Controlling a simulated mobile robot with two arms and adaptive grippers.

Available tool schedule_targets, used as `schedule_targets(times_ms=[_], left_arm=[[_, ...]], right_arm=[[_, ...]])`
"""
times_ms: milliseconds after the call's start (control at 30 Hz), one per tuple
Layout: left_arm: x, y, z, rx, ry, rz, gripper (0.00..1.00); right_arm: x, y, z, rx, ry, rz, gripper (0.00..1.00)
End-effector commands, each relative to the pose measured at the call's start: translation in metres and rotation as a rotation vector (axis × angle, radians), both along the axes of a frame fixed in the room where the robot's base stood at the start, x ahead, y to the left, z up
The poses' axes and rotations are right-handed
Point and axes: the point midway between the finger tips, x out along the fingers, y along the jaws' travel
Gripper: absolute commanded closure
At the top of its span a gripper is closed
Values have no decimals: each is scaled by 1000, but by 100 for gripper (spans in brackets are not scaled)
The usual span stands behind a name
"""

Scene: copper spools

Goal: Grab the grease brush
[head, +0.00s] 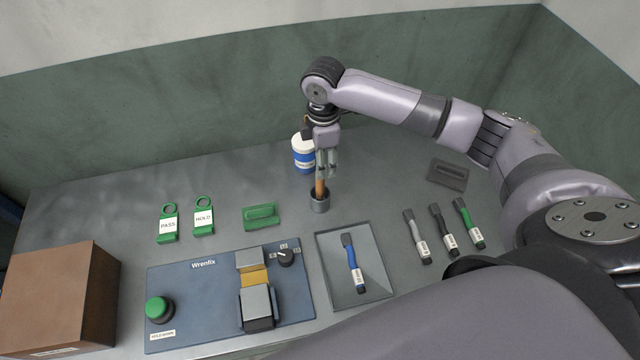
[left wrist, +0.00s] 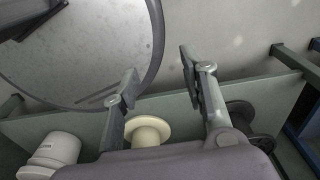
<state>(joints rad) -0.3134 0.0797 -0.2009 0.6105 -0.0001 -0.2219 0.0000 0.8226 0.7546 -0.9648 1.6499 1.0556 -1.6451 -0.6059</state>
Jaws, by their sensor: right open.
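The grease brush appears to be the wooden-handled tool (head: 320,188) standing upright in a small grey cup (head: 320,204) near the middle of the bench. Its lower end is hidden in the cup. My right gripper (head: 326,170) points down over it, open, with its fingers at the upper part of the handle. I cannot tell whether they touch it. My left gripper (left wrist: 158,75) shows only in the left wrist view, open and empty, away from the bench top.
A blue-and-white can (head: 303,154) stands close behind the gripper. A blue marker lies in a grey tray (head: 325,270); several markers lie to its right. A blue Wrenfix panel (head: 200,300), green tags and a brown box (head: 60,295) are at left. The left wrist view shows a cream spool (left wrist: 147,132).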

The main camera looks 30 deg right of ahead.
Motion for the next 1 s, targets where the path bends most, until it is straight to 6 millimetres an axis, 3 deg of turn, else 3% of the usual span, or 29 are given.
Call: schedule_targets(times_ms=[300, 600, 867, 1000], left_arm=[[28, -2, 12, -4, -41, 0, 60], [20, -1, 24, -3, -30, 0, 60], [16, 0, 23, -1, -23, 0, 60], [16, 0, 23, -1, -23, 1, 60]], right_arm=[[1, 2, -25, 1, 3, 0, 58], [3, 4, -65, -1, 1, 0, 58], [3, 5, -69, 0, -1, 1, 58], [3, 4, -69, 0, -1, 1, 66]])
